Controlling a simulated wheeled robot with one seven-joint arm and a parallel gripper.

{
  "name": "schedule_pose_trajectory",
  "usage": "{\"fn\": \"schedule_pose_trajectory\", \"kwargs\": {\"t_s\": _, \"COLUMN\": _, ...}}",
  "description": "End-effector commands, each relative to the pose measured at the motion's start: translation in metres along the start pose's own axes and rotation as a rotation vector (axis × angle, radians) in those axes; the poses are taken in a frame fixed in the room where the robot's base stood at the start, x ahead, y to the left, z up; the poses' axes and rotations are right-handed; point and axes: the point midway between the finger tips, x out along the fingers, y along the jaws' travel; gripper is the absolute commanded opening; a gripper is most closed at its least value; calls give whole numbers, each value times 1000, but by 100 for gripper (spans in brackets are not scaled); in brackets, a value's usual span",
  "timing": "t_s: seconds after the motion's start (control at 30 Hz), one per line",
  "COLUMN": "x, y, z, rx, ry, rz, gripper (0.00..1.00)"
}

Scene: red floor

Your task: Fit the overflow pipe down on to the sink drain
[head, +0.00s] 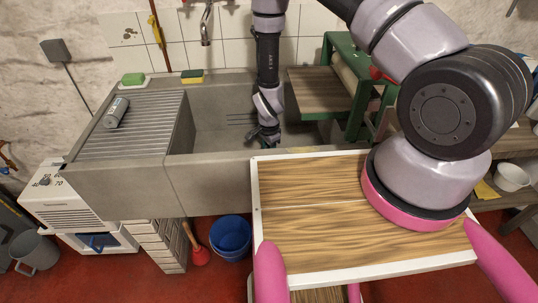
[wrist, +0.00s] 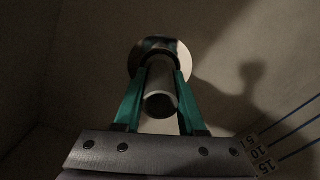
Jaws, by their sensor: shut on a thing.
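The grey stone sink (head: 215,140) has a deep basin on the right of its ribbed draining board. My gripper (head: 264,137) reaches down into the basin. In the wrist view, the green fingers of my gripper (wrist: 163,82) are shut on the overflow pipe (wrist: 161,103), a grey tube with its open near end towards the camera. The round, shiny drain (wrist: 180,55) lies beyond the pipe, around its far end as seen. The frames do not show whether the pipe is seated in the drain or just above it. The pipe cannot be made out in the head view.
A grey cylinder (head: 116,113) lies on the draining board. A green soap or brush (head: 132,79) and a yellow-green sponge (head: 192,76) sit on the back ledge. A tap (head: 206,25) hangs above the basin. A green-framed wringer (head: 345,85) stands at the basin's right.

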Motion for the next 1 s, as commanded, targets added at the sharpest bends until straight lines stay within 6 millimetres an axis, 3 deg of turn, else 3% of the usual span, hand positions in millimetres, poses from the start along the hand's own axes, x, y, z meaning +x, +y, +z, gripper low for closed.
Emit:
{"fn": "schedule_pose_trajectory", "kwargs": {"t_s": 0.77, "x": 8, "y": 0, "z": 0, "rx": 0, "ry": 0, "rz": -1, "gripper": 0}}
{"fn": "schedule_pose_trajectory", "kwargs": {"t_s": 0.8, "x": 8, "y": 0, "z": 0, "rx": 0, "ry": 0, "rz": -1, "gripper": 47}}
{"fn": "schedule_pose_trajectory", "kwargs": {"t_s": 0.87, "x": 8, "y": 0, "z": 0, "rx": 0, "ry": 0, "rz": -1, "gripper": 70}}
{"fn": "schedule_pose_trajectory", "kwargs": {"t_s": 0.9, "x": 8, "y": 0, "z": 0, "rx": 0, "ry": 0, "rz": -1, "gripper": 74}}
{"fn": "schedule_pose_trajectory", "kwargs": {"t_s": 1.0, "x": 8, "y": 0, "z": 0, "rx": 0, "ry": 0, "rz": 0, "gripper": 74}}
